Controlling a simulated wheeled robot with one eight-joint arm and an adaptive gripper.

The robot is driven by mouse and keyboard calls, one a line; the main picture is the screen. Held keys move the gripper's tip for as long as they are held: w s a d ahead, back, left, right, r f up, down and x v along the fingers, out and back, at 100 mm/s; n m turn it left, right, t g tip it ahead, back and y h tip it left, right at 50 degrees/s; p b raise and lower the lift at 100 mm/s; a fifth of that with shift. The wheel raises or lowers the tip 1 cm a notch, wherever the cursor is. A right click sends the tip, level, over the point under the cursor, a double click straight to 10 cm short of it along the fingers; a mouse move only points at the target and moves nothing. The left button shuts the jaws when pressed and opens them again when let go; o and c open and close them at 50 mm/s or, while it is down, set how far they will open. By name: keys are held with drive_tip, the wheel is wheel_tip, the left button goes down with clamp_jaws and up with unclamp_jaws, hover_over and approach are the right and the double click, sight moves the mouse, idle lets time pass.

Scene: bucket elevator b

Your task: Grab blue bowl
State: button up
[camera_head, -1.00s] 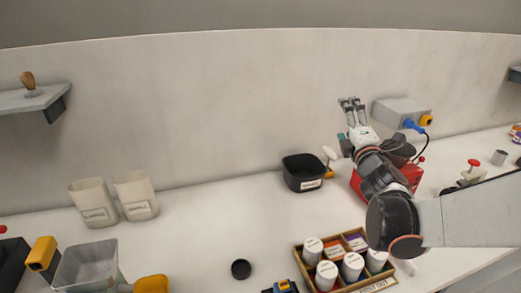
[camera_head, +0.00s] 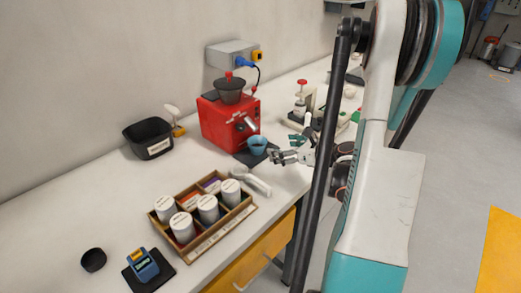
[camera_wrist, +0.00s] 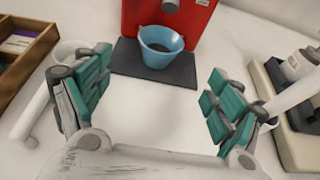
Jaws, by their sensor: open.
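The blue bowl (camera_head: 257,145) stands upright on a dark mat (camera_head: 245,158) in front of the red machine (camera_head: 222,124). In the wrist view the blue bowl (camera_wrist: 161,46) is beyond the fingertips, near the top middle, with something dark inside it. My gripper (camera_head: 283,150) is open and empty, just right of the bowl in the head view. In the wrist view my gripper (camera_wrist: 160,92) has its teal-padded fingers spread wide, with bare white counter between them. The fingers do not touch the bowl.
A wooden box (camera_head: 207,211) of white canisters and a white handled item (camera_head: 254,181) lie left of my gripper. A black bin (camera_head: 149,138) stands by the wall. A stand with a red knob (camera_head: 301,86) is to the right.

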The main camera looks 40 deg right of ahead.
drive_tip(key=b, duration=0.2)
approach(252, 141)
drive_tip(key=shift+w+a+f, duration=0.25)
drive_tip(key=shift+w+f, duration=0.1)
drive_tip(key=shift+f, duration=0.05)
drive_tip(key=shift+b+x, duration=1.05)
drive_tip(key=shift+x, duration=1.95)
drive_tip(key=shift+d+r, duration=0.1)
drive_tip(key=shift+r, duration=0.15)
drive_tip(key=c, duration=1.3)
